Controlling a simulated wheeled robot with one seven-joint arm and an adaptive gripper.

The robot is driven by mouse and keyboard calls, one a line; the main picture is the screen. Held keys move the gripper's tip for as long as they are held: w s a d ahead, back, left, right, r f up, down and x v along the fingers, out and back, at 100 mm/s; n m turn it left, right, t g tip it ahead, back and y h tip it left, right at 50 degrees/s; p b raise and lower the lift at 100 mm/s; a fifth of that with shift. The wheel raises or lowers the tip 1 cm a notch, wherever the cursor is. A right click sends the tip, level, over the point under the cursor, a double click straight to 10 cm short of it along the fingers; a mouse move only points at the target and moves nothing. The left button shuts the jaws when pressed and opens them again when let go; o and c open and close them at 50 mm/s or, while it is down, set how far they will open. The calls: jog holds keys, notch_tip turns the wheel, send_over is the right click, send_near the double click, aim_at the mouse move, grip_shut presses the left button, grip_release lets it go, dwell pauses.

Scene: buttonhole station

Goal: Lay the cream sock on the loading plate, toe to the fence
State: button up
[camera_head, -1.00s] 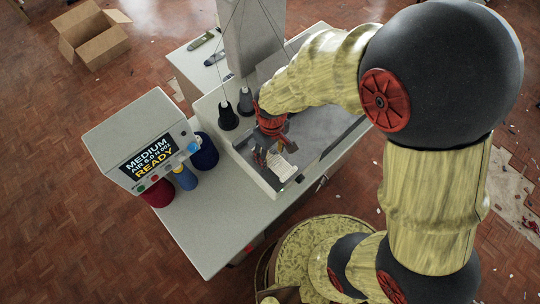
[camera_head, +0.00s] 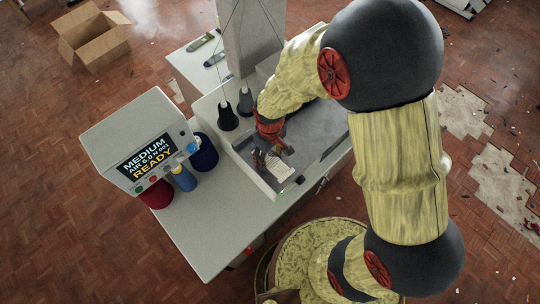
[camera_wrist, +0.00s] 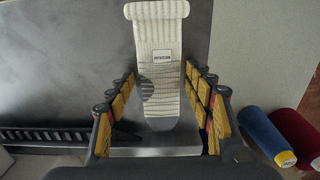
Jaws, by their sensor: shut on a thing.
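The cream sock (camera_wrist: 160,32) lies lengthwise in the wrist view, its ribbed, rolled cuff at the top. I cannot tell whether the sock touches the bed.
A control box (camera_head: 140,145) reading "MEDIUM" and "READY" stands at the left. Blue (camera_head: 204,152) and red (camera_head: 156,193) thread cones stand near it, dark cones (camera_head: 228,118) behind. A black slotted strip (camera_wrist: 45,135) lies left in the wrist view. The front white table (camera_head: 215,225) is clear.

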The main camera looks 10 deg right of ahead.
jog(key=o, duration=1)
jog(key=shift+c, duration=0.2)
jog(key=shift+r, duration=0.15)
notch_tip(320, 180, up, 12)
jog(key=r+p, duration=0.1)
jog(key=p, duration=0.1)
notch_tip(320, 180, up, 12)
jog(key=m+t, duration=0.3)
send_over(270, 160)
jog(key=s+d, duration=0.3)
jog(key=d, duration=0.3)
jog(key=s+d+r+m+t, duration=0.2)
jog(key=s+d+r, duration=0.4)
jog(key=s+r, duration=0.3)
jog(key=shift+s+m+t, duration=0.15)
jog(key=shift+m+t, duration=0.15)
jog(key=shift+m, duration=0.6)
